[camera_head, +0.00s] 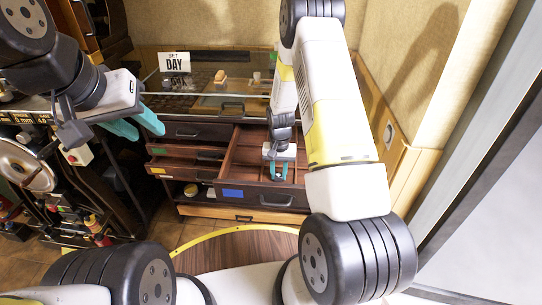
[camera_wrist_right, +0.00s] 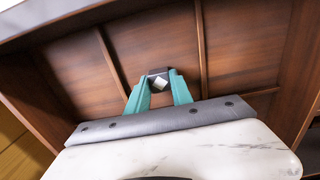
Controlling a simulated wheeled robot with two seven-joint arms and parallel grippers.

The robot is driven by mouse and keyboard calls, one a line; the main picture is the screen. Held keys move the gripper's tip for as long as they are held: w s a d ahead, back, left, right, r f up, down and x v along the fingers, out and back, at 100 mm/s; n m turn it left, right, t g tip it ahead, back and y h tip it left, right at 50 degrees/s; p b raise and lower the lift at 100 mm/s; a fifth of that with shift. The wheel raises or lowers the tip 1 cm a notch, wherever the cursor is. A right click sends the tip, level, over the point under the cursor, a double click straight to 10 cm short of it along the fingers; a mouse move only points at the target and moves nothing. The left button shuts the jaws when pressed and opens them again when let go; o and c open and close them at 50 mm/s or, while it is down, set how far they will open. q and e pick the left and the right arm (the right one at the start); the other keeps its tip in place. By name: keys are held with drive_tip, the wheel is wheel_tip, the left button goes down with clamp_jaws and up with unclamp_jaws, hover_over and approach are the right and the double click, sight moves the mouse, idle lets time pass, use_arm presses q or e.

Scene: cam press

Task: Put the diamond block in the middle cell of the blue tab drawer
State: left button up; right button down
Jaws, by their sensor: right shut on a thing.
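The blue tab drawer (camera_head: 262,196) is pulled open, with its blue tab (camera_head: 233,193) on the front left. Its wooden inside shows dividers (camera_wrist_right: 110,62) in the right wrist view. My right gripper (camera_head: 279,172) reaches down into this drawer. In the right wrist view, its teal fingers (camera_wrist_right: 160,88) are shut on a small grey-white block (camera_wrist_right: 160,80), taken to be the diamond block; the fingers partly hide it. The block appears between two dividers, over the middle cell; I cannot tell whether it touches the floor. My left gripper (camera_head: 137,126) is open and empty, left of the cabinet.
Closed drawers with green (camera_head: 160,150) and yellow (camera_head: 158,170) tabs are left of the open drawer. A glass-topped counter holds a DAY sign (camera_head: 174,62) and small items. A machine with a round metal wheel (camera_head: 27,165) stands at far left. The drawer's walls are close around my right gripper.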

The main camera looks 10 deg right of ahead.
drive_tip(key=shift+f, duration=0.15)
drive_tip(key=c, duration=1.1)
unclamp_jaws()
wheel_tip(320, 180, up, 12)
drive_tip(key=r, duration=0.1)
wheel_tip(320, 180, up, 8)
drive_tip(key=t, duration=0.1)
hover_over(278, 174)
drive_tip(key=s, duration=0.2)
drive_tip(key=shift+s+a+r+n+t+y, duration=0.35)
drive_tip(key=shift+s+r+n+t, duration=0.4)
drive_tip(key=shift+s+r, duration=2.85)
drive_tip(key=shift+s+a+r+n+t+y, duration=0.45)
drive_tip(key=shift+s+r+t, duration=0.55)
drive_tip(key=shift+s+r, duration=2.65)
drive_tip(key=shift+s+a+r+n+t+y, duration=0.3)
drive_tip(key=shift+s+r+n+t, duration=0.5)
drive_tip(key=shift+s+r, duration=2.8)
